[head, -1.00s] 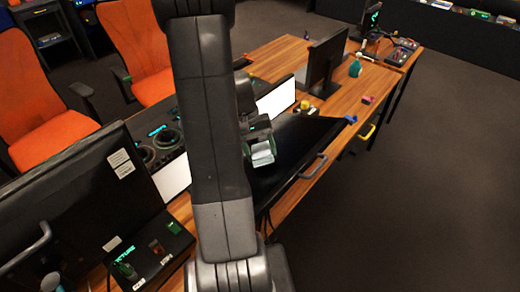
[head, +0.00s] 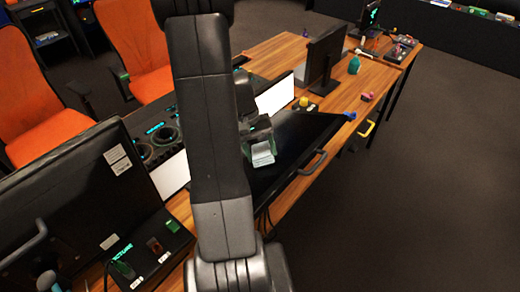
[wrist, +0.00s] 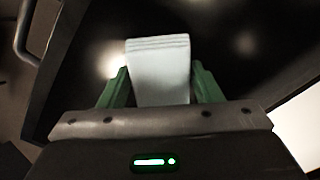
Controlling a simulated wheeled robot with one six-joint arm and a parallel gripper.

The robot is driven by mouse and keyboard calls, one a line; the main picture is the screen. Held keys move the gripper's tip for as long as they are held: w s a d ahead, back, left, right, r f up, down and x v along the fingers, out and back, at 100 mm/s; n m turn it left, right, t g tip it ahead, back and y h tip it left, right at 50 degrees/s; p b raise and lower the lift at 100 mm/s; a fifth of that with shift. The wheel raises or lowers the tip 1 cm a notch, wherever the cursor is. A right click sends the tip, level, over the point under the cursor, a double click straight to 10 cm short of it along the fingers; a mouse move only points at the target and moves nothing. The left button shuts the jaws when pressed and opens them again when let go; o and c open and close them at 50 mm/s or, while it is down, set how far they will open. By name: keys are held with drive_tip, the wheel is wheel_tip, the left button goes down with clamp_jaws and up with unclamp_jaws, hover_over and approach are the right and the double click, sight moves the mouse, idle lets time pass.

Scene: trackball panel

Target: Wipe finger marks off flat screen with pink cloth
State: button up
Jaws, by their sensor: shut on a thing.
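The flat screen (head: 298,136) is a dark, glossy panel lying face up on the wooden desk, with a grey handle on its near edge. My gripper (head: 262,146) is over the left part of the screen, partly behind my arm. Light patches show on the screen; I cannot tell marks from reflections.
An upright monitor (head: 325,58), a teal bottle-like object (head: 354,65) and a small pink object (head: 367,96) stand on the desk to the right. A larger monitor (head: 80,195) stands at left. Orange chairs (head: 135,45) are behind. Floor at right is clear.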

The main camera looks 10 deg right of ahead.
drive_tip(key=shift+s+d+f, duration=0.1)
drive_tip(key=shift+f, duration=0.25)
drive_tip(key=shift+w+d+r, duration=0.1)
drive_tip(key=shift+w+d, duration=1.1)
drive_tip(key=shift+d, duration=0.3)
drive_tip(key=shift+d+f, duration=0.1)
drive_tip(key=shift+f, duration=0.1)
drive_tip(key=shift+s+a+f+b, duration=0.2)
drive_tip(key=shift+s+a+b, duration=0.4)
drive_tip(key=shift+s+a, duration=0.95)
drive_tip(key=shift+c, duration=0.3)
drive_tip(key=shift+w, duration=0.1)
drive_tip(key=shift+a, duration=0.1)
drive_tip(key=shift+p+v, duration=2.3)
drive_tip(key=shift+v, duration=0.85)
drive_tip(key=shift+w, duration=0.15)
